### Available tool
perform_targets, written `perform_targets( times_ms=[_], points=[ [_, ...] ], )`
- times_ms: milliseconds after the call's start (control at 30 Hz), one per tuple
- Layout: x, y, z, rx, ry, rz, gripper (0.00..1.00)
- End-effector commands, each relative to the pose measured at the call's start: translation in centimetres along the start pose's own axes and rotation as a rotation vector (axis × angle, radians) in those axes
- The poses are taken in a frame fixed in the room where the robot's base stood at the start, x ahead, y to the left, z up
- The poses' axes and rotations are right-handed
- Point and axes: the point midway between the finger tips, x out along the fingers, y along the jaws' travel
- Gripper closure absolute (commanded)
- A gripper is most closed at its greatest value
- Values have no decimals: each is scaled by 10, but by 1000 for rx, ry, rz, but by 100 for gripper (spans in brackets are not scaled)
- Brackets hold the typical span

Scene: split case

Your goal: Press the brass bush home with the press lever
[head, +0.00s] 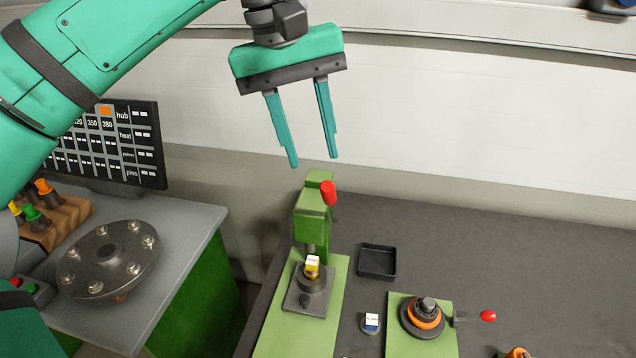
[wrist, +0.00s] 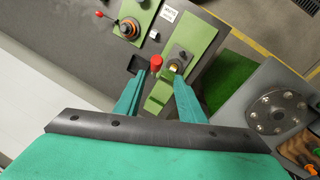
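The green press (head: 311,226) stands on a green base plate on the dark bench, below my gripper in the head view. Its lever ends in a red knob (head: 329,193), which shows as upright and also appears in the wrist view (wrist: 156,61). A small yellow-and-white piece (head: 312,264), seemingly the brass bush, sits on the grey fixture under the ram; in the wrist view it looks brass (wrist: 175,67). How deep it sits cannot be told. My gripper (head: 313,161) is open and empty, above the press and apart from the knob.
A black tray (head: 377,262) lies right of the press. A second green plate (head: 398,343) carries an orange-and-black round fixture (head: 425,315), with another red-knobbed handle (head: 488,316). A grey table (head: 180,250) with a bolted disc (head: 112,258) stands left. The back right of the bench is clear.

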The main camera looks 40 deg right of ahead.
Motion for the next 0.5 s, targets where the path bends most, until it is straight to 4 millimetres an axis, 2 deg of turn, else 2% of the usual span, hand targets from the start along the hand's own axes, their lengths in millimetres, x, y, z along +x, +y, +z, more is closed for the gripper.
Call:
perform_targets(
  times_ms=[300, 500],
  points=[
    [58, 6, 1, 13, -5, -1, 64],
    [83, 3, 1, 7, -3, 1, 64]
  ],
)
